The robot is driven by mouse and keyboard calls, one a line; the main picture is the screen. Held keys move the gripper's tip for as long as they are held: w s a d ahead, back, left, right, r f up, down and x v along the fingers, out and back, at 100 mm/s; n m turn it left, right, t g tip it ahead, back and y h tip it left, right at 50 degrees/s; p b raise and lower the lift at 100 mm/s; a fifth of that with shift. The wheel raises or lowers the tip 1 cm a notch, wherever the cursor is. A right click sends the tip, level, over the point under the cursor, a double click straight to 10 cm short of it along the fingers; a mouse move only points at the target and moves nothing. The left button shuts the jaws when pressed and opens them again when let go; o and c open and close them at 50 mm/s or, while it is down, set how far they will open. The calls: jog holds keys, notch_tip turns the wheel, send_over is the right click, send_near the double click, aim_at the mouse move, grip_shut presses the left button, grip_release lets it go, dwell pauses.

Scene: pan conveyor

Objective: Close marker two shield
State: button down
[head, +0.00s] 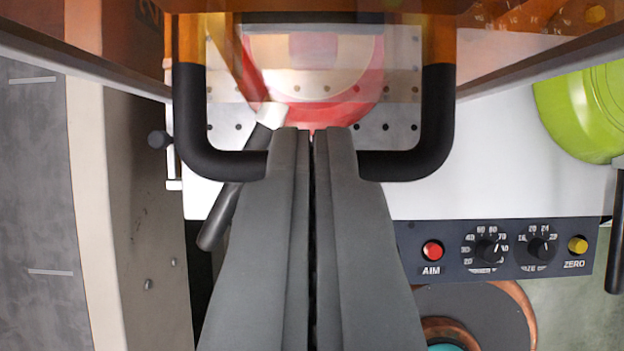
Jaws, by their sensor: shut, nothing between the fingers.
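The marker two shield (490,62) is a see-through orange panel across the top of the view, with a dark "2" at its upper left. Its black U-shaped handle (437,125) hangs below it, with orange upper ends. My gripper (312,131) is shut and empty. Its fingers lie across the middle of the handle's bar and hide that part; I cannot tell whether they touch it. A red pan (345,112) with a pale inside lies on a perforated metal plate (400,130), partly seen through the shield. How far the shield is open is unclear.
A control panel (510,262) with a red AIM button, two dials and a yellow ZERO button is at lower right. A green pan (580,110) is at right. A copper-rimmed pan (490,310) is at the bottom. A grey belt (35,190) runs at left.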

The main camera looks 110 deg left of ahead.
notch_tip(320, 180, down, 10)
jog(key=shift+f, duration=0.25)
jog(key=shift+a, duration=0.15)
